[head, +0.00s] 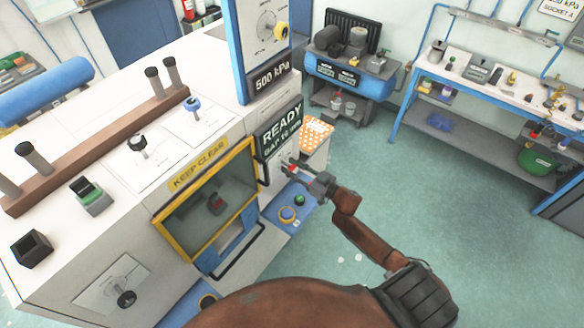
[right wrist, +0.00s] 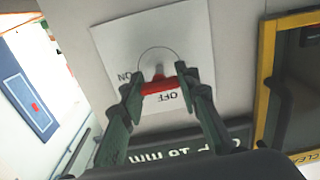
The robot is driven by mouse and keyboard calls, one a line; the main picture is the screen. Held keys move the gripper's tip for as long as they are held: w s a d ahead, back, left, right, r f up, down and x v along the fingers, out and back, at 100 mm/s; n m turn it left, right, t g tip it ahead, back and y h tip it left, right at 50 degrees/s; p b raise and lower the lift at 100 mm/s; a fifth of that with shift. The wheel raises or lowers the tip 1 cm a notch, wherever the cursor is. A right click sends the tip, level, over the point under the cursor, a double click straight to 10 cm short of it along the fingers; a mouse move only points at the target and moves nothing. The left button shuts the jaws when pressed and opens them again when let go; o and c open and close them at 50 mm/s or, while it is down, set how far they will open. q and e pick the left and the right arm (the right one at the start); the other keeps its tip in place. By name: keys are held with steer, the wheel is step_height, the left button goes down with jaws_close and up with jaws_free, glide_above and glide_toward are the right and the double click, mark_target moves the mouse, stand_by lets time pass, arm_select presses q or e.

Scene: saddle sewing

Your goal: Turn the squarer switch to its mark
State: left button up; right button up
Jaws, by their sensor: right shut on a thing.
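The squarer switch is a red handle (right wrist: 158,86) on a white plate (right wrist: 185,45) with a thin arc and the words ON and OFF. The plate appears upside down in the right wrist view. In the head view the red handle (head: 291,168) shows on the machine's front, below the READY sign. My right gripper (right wrist: 160,88) is shut on the red handle, one finger at each end. In the head view my right gripper (head: 305,174) reaches the plate from the right and hides part of it. My left gripper is not in view.
A yellow-framed window (head: 207,205) marked KEEP CLEAR is just left of the switch. The READY sign (head: 281,130) is above. Open floor (head: 400,190) lies to the right.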

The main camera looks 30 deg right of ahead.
steer(key=n+b, duration=0.1)
steer(key=n, duration=0.3)
steer(key=shift+f, duration=0.1)
steer(key=n+b, duration=0.2)
steer(key=n, duration=0.2)
steer(key=shift+n, duration=0.3)
steer(key=n+b, duration=0.3)
steer(key=n, duration=0.2)
steer(key=shift+f, duration=0.15)
steer(key=shift+n+b, duration=1.25)
steer(key=shift+n, duration=0.75)
